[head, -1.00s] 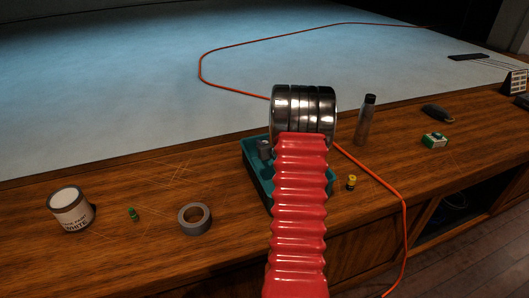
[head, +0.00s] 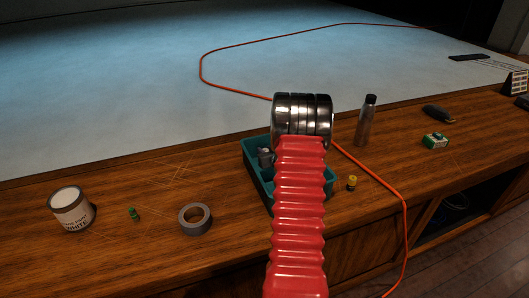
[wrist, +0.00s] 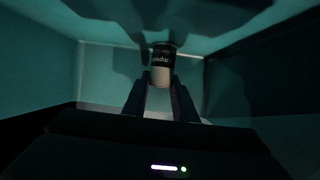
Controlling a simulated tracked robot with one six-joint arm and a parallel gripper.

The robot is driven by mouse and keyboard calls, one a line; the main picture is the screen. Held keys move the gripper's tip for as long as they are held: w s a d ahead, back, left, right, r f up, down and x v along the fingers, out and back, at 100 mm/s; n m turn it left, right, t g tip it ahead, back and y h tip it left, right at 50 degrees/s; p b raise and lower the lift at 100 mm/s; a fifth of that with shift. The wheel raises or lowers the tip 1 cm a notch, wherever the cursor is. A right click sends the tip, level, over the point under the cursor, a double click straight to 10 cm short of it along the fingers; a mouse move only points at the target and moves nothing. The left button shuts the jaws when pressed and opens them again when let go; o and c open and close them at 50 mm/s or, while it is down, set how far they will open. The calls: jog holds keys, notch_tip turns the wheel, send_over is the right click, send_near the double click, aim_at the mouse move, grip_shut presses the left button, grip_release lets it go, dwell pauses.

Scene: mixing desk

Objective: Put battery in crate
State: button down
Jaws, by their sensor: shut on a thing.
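The battery (wrist: 163,60), a small cylinder with a dark labelled band and a pale part, shows in the wrist view. My gripper (wrist: 161,92) is shut on it, one dark finger at each side. Teal walls of the crate (wrist: 45,75) surround the battery and fingers in that view. In the head view the teal crate (head: 251,150) stands on the desk, partly hidden behind my red arm. My fingers and the battery cannot be made out there.
A grey item (head: 265,157) shows at the crate's left side. A tape roll (head: 195,218), green piece (head: 133,214) and paint can (head: 71,209) are left. A yellow-black piece (head: 351,183), bottle (head: 367,121) and orange cable (head: 385,181) are right.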

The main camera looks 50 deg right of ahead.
jog(key=c, duration=1.4)
grip_release()
jog(key=shift+c, duration=0.2)
jog(key=shift+s+r, duration=0.15)
jog(key=shift+v, duration=3.6)
jog(key=shift+a, duration=0.1)
